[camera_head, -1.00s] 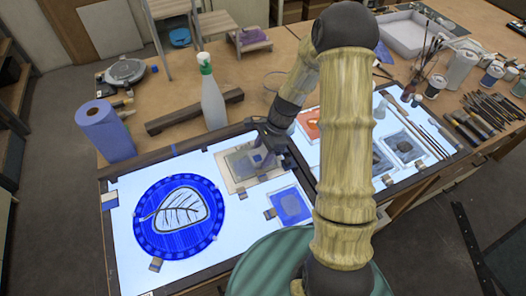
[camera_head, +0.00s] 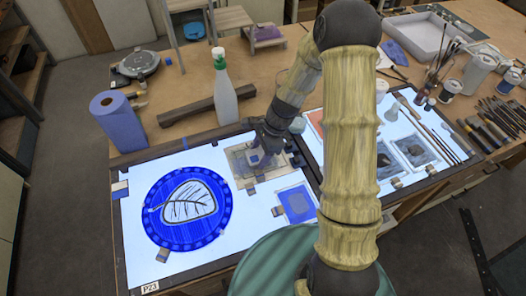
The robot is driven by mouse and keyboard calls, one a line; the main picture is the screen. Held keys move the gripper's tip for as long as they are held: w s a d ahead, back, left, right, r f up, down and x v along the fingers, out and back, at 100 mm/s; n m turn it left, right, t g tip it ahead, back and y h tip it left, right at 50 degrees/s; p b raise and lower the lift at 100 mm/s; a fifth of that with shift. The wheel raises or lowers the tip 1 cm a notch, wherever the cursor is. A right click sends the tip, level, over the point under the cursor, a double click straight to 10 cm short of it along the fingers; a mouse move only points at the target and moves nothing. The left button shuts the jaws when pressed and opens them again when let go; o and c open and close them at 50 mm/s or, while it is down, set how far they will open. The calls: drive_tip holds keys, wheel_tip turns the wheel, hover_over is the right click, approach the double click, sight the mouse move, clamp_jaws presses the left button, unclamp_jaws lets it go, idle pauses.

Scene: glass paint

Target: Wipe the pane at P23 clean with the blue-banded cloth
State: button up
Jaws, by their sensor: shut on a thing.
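The label P23 (camera_head: 150,288) is at the front left corner of the left light table (camera_head: 150,262). A square pane with a greyish, smeared-looking surface and a tan border (camera_head: 238,163) lies at the table's back right. My gripper (camera_head: 257,160) points down over the middle of this pane. It is shut on a small pale cloth with a bluish patch (camera_head: 254,158), low at the pane; contact is hard to tell. My gripper and the cloth hide part of the pane. A round blue leaf pane (camera_head: 186,208) and a small blue pane (camera_head: 297,203) lie nearby.
A spray bottle (camera_head: 222,88), a dark wooden bar (camera_head: 200,108) and a blue paper roll (camera_head: 118,122) stand or lie behind the light table. More panes and brushes lie on the right light table. My arm blocks part of it.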

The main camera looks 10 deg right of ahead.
drive_tip(key=shift+s+a, duration=0.1)
drive_tip(key=shift+a, duration=0.5)
drive_tip(key=shift+w+a+p, duration=0.2)
drive_tip(key=shift+w+p, duration=0.35)
drive_tip(key=shift+w, duration=0.55)
drive_tip(key=shift+w+d+f, duration=0.15)
drive_tip(key=shift+d, duration=1.1)
drive_tip(key=shift+d, duration=0.15)
